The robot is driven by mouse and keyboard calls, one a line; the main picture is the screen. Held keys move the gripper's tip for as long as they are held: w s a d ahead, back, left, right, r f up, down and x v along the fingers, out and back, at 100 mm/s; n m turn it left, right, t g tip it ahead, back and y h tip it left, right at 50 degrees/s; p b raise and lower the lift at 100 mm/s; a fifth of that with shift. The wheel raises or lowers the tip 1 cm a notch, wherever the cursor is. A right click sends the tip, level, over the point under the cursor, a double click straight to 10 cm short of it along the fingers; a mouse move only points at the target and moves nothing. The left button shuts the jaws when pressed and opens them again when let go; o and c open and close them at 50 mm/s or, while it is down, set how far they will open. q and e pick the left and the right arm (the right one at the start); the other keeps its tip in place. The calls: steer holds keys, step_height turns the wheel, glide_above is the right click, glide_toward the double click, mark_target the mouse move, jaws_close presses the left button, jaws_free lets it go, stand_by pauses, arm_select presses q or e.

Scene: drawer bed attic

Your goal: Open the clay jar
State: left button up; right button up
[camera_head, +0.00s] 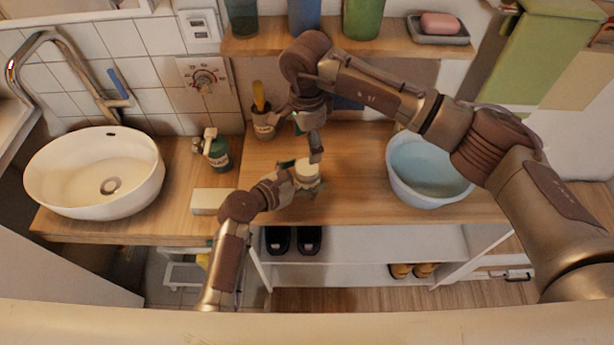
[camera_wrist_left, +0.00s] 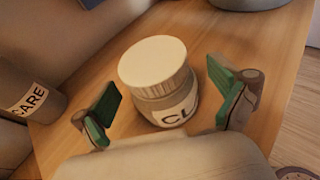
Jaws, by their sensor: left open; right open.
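The clay jar (camera_head: 308,170) stands upright on the wooden counter, with its cream lid on. The left wrist view shows the jar (camera_wrist_left: 165,90) with a ribbed lid edge and a label starting "CL". My left gripper (camera_head: 294,182) is open, its green-padded fingers spread on either side of the jar. I see gaps between the pads and the jar in the left wrist view. My right gripper (camera_head: 314,150) is open and points down just above and behind the jar. The two grippers partly hide the jar in the head view.
A light blue basin (camera_head: 428,165) stands to the right. A brown cup (camera_head: 264,126), a green pump bottle (camera_head: 218,153) and a cream block (camera_head: 210,201) stand to the left, beyond them a white sink (camera_head: 95,172). A wooden shelf (camera_head: 400,42) runs above. Counter between jar and basin is clear.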

arm_select(q)
steer(key=shift+w+d+f, duration=0.1)
steer(key=shift+w+d, duration=0.1)
